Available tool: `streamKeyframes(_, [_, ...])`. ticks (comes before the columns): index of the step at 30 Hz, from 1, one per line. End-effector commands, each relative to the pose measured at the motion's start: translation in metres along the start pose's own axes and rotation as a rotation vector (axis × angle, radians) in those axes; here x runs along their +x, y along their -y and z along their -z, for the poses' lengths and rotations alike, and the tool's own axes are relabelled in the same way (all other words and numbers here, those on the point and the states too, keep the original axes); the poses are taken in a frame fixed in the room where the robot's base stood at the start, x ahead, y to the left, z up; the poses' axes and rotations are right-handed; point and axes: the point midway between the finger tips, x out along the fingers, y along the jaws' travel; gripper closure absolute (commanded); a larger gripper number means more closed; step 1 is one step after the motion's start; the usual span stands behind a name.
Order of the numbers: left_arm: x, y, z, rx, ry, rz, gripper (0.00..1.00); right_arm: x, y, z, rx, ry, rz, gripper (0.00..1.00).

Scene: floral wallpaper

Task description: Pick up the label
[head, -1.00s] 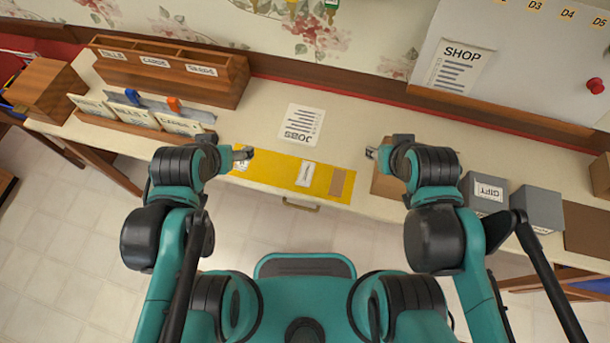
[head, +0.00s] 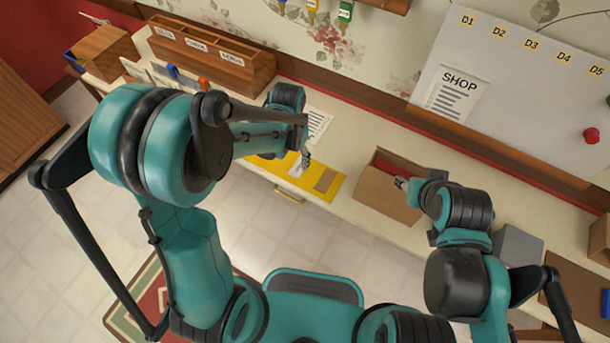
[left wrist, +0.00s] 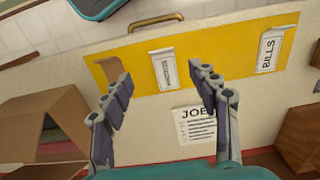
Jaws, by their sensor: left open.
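A yellow mat (left wrist: 225,65) lies along the table's front edge. On it are a small white label with dark print (left wrist: 163,72), a white label reading BILLS (left wrist: 269,52) and a brown piece (left wrist: 112,68). In the head view the small white label (head: 297,169) is partly covered by my left gripper (head: 306,160), and the BILLS label is hidden behind my left arm. In the left wrist view my left gripper (left wrist: 160,75) is open and empty, its fingers either side of the small label. My right gripper (head: 401,184) is by an open cardboard box; its jaws are unclear.
The cardboard box (head: 375,198) has something red inside. A JOBS sheet (left wrist: 195,127) lies behind the mat. A wooden compartment rack (head: 228,70) and card holders stand at the back left. Grey boxes (head: 515,243) stand at the right. A board with a SHOP sheet (head: 455,95) stands behind.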

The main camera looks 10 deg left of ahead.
Motion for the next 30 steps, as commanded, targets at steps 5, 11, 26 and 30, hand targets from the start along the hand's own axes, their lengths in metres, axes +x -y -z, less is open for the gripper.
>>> streamKeyframes(5, [0.018,-0.001,0.002,0.009,0.014,-0.003,0.4,0.004,0.0,-0.003,0.0,0.0,0.0,0.6])
streamKeyframes(11, [0.038,0.0,0.0,0.008,0.013,-0.003,0.4,0.01,0.0,-0.007,0.0,0.0,0.0,0.6])
streamKeyframes(26, [0.084,0.004,-0.004,0.007,0.012,-0.003,0.4,0.025,0.0,-0.018,0.0,0.0,0.0,0.6])
streamKeyframes(30, [0.083,0.004,-0.004,0.007,0.012,-0.003,0.57,0.025,0.0,-0.018,0.0,0.0,0.0,0.6])
